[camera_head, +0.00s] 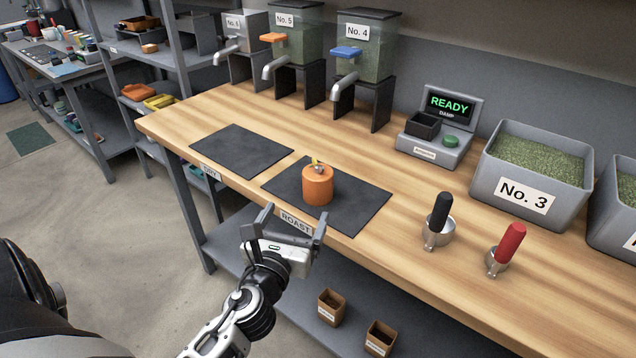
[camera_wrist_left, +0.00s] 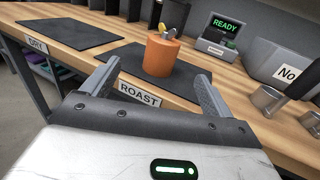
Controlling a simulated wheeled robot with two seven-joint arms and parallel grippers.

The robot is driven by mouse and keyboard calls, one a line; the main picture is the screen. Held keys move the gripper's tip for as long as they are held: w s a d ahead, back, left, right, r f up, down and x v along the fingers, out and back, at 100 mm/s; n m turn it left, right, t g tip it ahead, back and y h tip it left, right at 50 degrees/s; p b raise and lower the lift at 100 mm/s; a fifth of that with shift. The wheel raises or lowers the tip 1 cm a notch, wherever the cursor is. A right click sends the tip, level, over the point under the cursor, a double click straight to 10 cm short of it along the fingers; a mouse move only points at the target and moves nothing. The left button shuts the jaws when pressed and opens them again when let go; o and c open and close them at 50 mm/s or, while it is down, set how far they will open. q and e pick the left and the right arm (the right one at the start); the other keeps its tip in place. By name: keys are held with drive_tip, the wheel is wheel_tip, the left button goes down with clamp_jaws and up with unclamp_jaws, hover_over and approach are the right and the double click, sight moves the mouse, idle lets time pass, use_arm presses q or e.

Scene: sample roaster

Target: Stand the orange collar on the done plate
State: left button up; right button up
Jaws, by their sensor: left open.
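An orange cylinder (camera_head: 317,186), which looks like the orange collar, stands upright on the dark mat (camera_head: 360,201) labelled ROAST. A small yellow and metallic piece (camera_head: 317,165) shows at its top. It also shows in the left wrist view (camera_wrist_left: 161,56), beyond my fingers. My left gripper (camera_head: 295,222) is open and empty in front of the bench edge, apart from the cylinder, with its fingers pointing toward it. I see no plate labelled done in these views. My right gripper is not in view.
A bare mat (camera_head: 240,150) labelled DRY lies left of the ROAST mat. A black-handled scoop (camera_head: 439,222) and a red-handled scoop (camera_head: 506,250) stand to the right. Behind are dispensers (camera_head: 368,50), a READY device (camera_head: 435,145) and a No. 3 bin (camera_head: 530,175). Small boxes (camera_head: 332,306) sit on the lower shelf.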

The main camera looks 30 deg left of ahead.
sight(310, 184)
use_arm(q)
drive_tip(key=p+x, duration=0.1)
drive_tip(key=x, duration=0.9)
drive_tip(key=shift+w, duration=0.3)
drive_tip(key=x, duration=0.5)
drive_tip(key=shift+w+d, duration=0.2)
drive_tip(key=shift+d, duration=0.05)
drive_tip(key=c, duration=1.4)
drive_tip(key=shift+r, duration=0.1)
drive_tip(key=shift+c, duration=0.4)
